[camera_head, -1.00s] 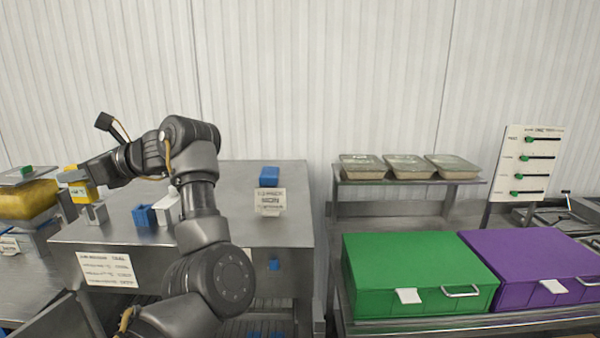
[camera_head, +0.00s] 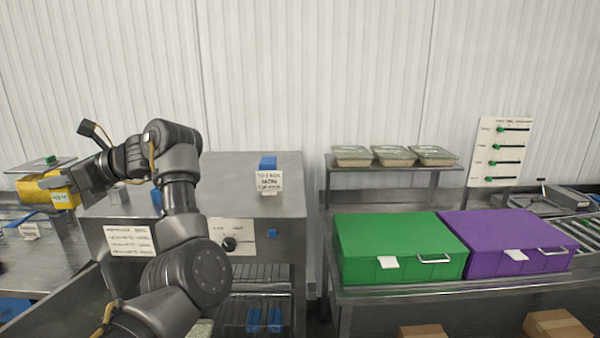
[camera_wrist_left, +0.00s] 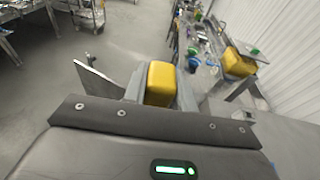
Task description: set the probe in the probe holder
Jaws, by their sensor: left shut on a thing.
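My left gripper (camera_head: 65,185) is at the far left in the head view, shut on a yellow block-shaped thing with a pale label, seemingly the probe (camera_head: 62,199). In the left wrist view the yellow probe (camera_wrist_left: 160,84) sits between the two fingers. It is held in the air, apart from the steel machine (camera_head: 245,200). I cannot make out the probe holder for certain; a blue slotted piece (camera_head: 157,198) on the machine top is partly hidden behind my left arm. My right gripper is not in view.
A yellow tub (camera_wrist_left: 238,64) stands on the left counter. A blue block (camera_head: 268,162) and a sign (camera_head: 269,181) are on the machine. Green (camera_head: 395,235) and purple (camera_head: 500,228) boxes sit on the right bench, below a shelf with several trays (camera_head: 395,155).

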